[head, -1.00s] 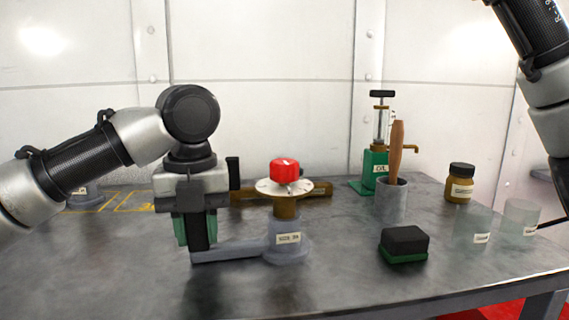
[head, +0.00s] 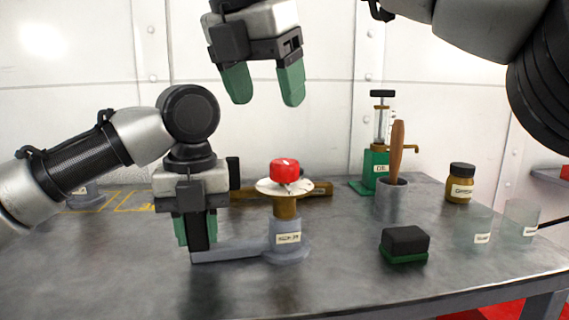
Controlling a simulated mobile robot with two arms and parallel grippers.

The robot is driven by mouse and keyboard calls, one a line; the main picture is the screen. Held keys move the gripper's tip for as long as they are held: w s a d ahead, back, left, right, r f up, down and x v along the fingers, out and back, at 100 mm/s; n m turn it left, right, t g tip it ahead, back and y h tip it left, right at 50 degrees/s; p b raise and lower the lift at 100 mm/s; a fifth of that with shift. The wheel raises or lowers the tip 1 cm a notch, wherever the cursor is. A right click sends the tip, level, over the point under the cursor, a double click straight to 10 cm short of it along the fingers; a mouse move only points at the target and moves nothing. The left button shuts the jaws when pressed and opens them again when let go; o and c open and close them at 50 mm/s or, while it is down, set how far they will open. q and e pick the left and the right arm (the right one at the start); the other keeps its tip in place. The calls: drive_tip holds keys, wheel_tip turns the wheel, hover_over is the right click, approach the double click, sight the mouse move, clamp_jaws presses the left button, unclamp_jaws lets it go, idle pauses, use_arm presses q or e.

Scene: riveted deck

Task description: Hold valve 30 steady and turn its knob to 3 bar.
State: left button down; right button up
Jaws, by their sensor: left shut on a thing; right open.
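The valve (head: 286,230) stands upright on the table, with a grey base, a brass neck and a small label that seems to read 30. Its red knob (head: 285,170) sits on top of a white dial disc (head: 270,187); the dial marks are too small to read. A grey bar (head: 240,252) runs left from the valve's base. My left gripper (head: 196,232) points down and is shut on the upright end of this bar, left of the valve. My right gripper (head: 264,86) is open and empty, pointing down above the knob and slightly left of it, well clear of it.
Behind the valve lies a brass-coloured bar (head: 322,189). To the right are a green oil pump (head: 375,170), a grey cup (head: 391,203) with a wooden handle, a black-and-green block (head: 404,245), a brown jar (head: 460,183) and clear glasses (head: 521,215). The front table is clear.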

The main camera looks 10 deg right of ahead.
sight(285, 161)
drive_tip(key=x, duration=1.1)
drive_tip(key=shift+d+f, duration=0.1)
drive_tip(key=shift+f, duration=0.25)
drive_tip(key=shift+c, duration=0.3)
drive_tip(key=c, duration=0.9)
